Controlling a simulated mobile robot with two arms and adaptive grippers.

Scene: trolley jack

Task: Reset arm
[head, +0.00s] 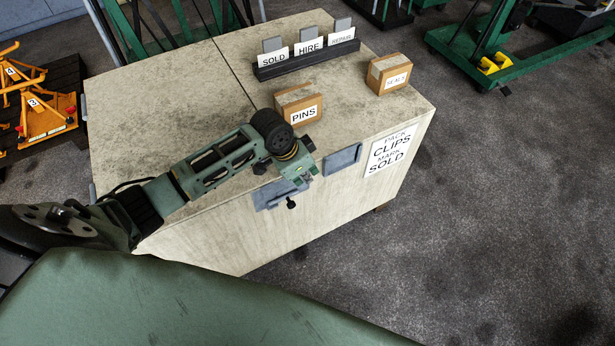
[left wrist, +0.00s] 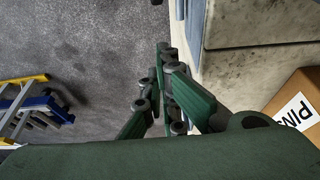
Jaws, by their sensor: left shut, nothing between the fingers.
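My left arm reaches in from the left over the pale worktop. My left gripper (head: 302,180) is at the worktop's front edge, in front of the PINS box (head: 298,104). It also shows in the left wrist view (left wrist: 166,54), where its fingers are drawn together and hold nothing. My right gripper is in neither view.
The cabinet (head: 140,90) bears a SEALS box (head: 388,74) and a dark card rack (head: 306,60) with SOLD, HIRE and REPAIR cards. A notice (head: 388,150) and a grey pad (head: 343,159) are at its front. Orange stands (head: 45,112) are left. The right floor has free room.

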